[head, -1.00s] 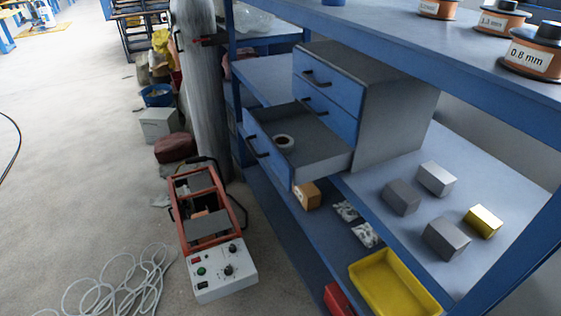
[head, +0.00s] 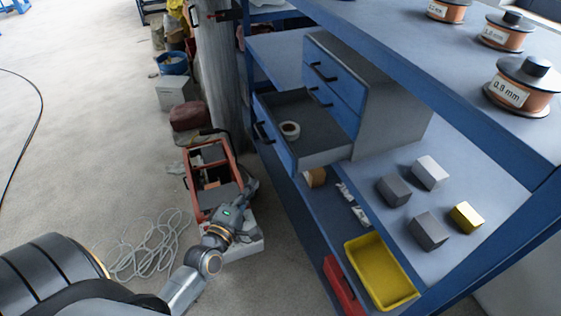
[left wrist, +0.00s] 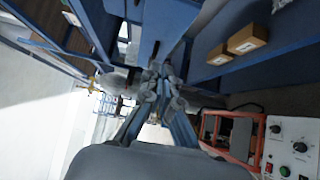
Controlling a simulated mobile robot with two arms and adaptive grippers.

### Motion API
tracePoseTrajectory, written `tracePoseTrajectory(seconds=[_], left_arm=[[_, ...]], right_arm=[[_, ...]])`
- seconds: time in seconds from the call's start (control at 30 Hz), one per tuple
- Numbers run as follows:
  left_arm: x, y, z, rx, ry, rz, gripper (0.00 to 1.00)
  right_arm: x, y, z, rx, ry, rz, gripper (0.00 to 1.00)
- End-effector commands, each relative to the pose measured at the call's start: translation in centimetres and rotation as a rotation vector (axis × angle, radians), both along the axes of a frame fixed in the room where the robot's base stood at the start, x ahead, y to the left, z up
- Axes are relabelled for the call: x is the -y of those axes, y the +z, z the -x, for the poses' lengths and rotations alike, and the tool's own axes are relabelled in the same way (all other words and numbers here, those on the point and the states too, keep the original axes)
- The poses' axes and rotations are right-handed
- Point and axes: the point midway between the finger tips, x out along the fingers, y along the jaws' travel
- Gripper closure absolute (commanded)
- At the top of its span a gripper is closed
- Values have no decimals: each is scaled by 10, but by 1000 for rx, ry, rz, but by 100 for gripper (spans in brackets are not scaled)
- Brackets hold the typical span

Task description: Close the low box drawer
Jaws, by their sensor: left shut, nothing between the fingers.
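The low box drawer (head: 319,153) is pulled out of the grey cabinet (head: 388,120). My right gripper is not in view.
The two upper drawers (head: 331,90) look shut. Blocks, including a yellow one (head: 467,217), stand on the shelf right of the drawer. A yellow tray (head: 379,275) and a red bin (head: 341,286) are lower. A red-framed machine (head: 211,178) stands on the floor beside my left gripper.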

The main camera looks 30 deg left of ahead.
Motion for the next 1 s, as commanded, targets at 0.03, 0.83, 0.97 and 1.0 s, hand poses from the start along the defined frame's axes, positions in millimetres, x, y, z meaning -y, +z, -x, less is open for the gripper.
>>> tracePoseTrajectory(seconds=[0.03,0.83,0.97,1.0], left_arm=[[-1,4,-12,3,0,-1,100],[20,0,-108,-1,0,-5,100],[20,0,-108,-1,0,-5,100],[20,0,-108,-1,0,-5,100]], right_arm=[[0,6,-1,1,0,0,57],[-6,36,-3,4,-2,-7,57],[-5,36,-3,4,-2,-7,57],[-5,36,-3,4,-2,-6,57]])
